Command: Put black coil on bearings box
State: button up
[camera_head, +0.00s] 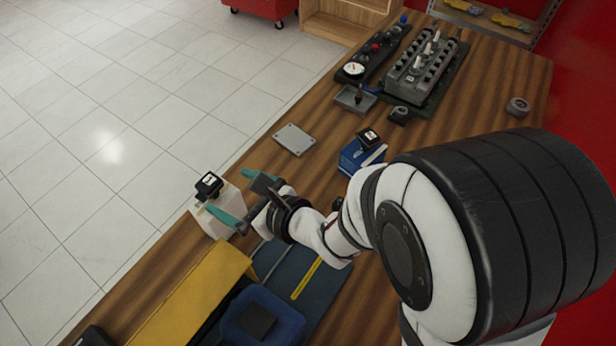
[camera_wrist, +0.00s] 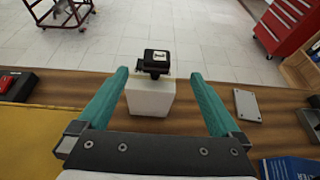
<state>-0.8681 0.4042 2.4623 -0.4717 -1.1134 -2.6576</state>
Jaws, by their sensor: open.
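A black coil (camera_head: 209,185) with a white label sits on top of a white box (camera_head: 225,205) at the table's left edge. In the wrist view this coil (camera_wrist: 156,63) and white box (camera_wrist: 150,97) are centred ahead, between the fingertips. A blue box (camera_head: 355,158) with white lettering stands further right and carries another black block (camera_head: 368,138); I cannot tell which box is the bearings box. My gripper (camera_head: 228,190) has its teal fingers apart and empty, close to the white box. In the wrist view the fingertips (camera_wrist: 159,74) flank the coil's sides without visible contact.
A grey plate (camera_head: 294,139) lies flat between the boxes and the engine block (camera_head: 425,70). A yellow box (camera_head: 195,295) and a blue bin (camera_head: 262,315) are near the front. Bare wood lies around the plate.

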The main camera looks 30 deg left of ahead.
jog(key=w+d+r+m+t+h, duration=0.1)
jog(key=w+d+m+t+h, duration=0.45)
jog(key=w+d+m, duration=0.75)
jog(key=w+d+m+t+h, duration=0.15)
jog(key=d+m+h, duration=0.25)
jog(key=d+m, duration=0.8)
jog(key=s+d+r+m+g+h, duration=0.15)
jog(key=s+d+m, duration=0.35)
jog(key=m, duration=0.5)
jog(key=s+d+m+g+h, duration=0.25)
jog(key=d+m, duration=0.35)
jog(key=m, duration=0.5)
jog(key=s+r+m+g+y, duration=0.2)
jog(key=s+m+g, duration=0.1)
jog(key=s+m, duration=0.8)
jog(key=m, duration=0.2)
jog(key=shift+m+g, duration=0.3)
